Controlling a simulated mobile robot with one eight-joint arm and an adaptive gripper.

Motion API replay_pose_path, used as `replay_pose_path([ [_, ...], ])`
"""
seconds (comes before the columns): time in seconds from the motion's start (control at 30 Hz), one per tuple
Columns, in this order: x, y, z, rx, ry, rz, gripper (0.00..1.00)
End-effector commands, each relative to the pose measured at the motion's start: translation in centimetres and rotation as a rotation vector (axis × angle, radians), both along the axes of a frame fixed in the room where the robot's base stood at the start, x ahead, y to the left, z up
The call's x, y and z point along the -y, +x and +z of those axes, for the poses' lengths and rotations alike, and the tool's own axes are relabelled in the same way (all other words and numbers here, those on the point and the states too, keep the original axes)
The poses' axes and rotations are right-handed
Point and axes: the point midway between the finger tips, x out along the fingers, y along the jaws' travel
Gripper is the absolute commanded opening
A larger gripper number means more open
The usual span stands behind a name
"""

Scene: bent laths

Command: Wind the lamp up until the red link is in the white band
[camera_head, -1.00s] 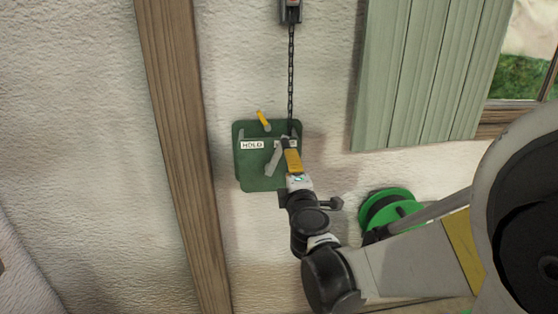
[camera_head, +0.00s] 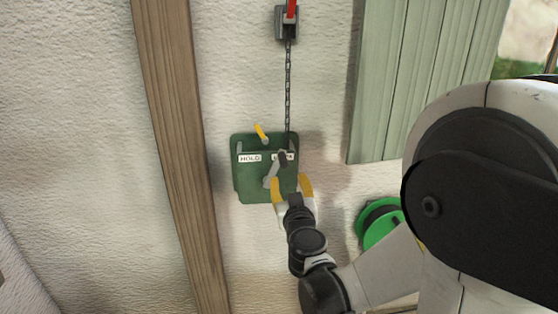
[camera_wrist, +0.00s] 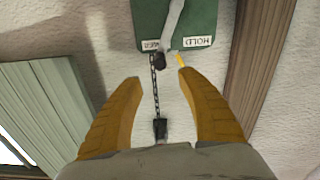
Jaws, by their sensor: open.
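A green winch plate (camera_head: 245,183) is on the wall, with a HOLD label (camera_head: 250,158) and a second label partly covered. A yellow lever (camera_head: 261,131) stands at its top, leaning up-left. A grey crank (camera_head: 271,174) has a dark knob (camera_head: 282,158); the knob also shows in the wrist view (camera_wrist: 159,66). My gripper (camera_head: 289,181) is open in front of the plate's lower right; in the wrist view the knob appears just beyond its fingertips (camera_wrist: 158,77). A chain (camera_head: 288,85) runs up to a dark block (camera_head: 282,24), where red (camera_head: 291,9) shows. No lamp or white band is distinguishable.
A wooden post (camera_head: 175,125) stands left of the plate and a pale green shutter (camera_head: 405,75) is to the upper right. A green reel (camera_head: 378,220) is at the lower right, partly behind my arm. Bare wall surrounds the plate.

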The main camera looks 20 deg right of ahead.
Motion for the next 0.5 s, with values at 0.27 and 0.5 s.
replay_pose_path([
  [0.27,1.0,2.9,-0.2,0.013,0.039,-0.001,0.46],
  [0.5,2.4,7.4,-0.2,0.012,0.038,-0.001,0.46],
])
